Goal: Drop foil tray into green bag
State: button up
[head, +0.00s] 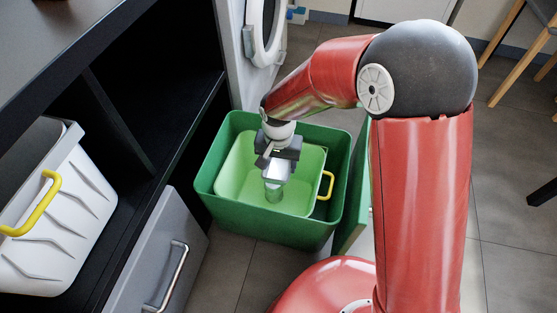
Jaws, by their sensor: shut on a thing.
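My gripper (275,178) points down inside the opening of a light green container with a yellow handle. This container (235,165) is the best match for the green bag, though it looks like a stiff-walled bin. It stands inside a larger dark green bin (222,203). My gripper is shut on a small silvery, shiny piece (279,171), which I take to be the foil tray. The piece is small in view and partly hidden by the gripper, so its shape is unclear. The container's floor is partly hidden behind the gripper.
A dark cabinet (150,75) with a grey drawer front (160,255) is left of the bin. A white bin with a yellow handle (60,220) sits inside it. A white appliance (262,40) stands behind. Chair legs (505,60) are at the upper right over tiled floor.

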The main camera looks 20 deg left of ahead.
aim_at(279, 169)
jog(key=o, duration=1)
jog(key=shift+o, duration=0.2)
notch_tip(279, 169, up, 8)
jog(key=p, duration=0.1)
jog(key=shift+p, duration=0.35)
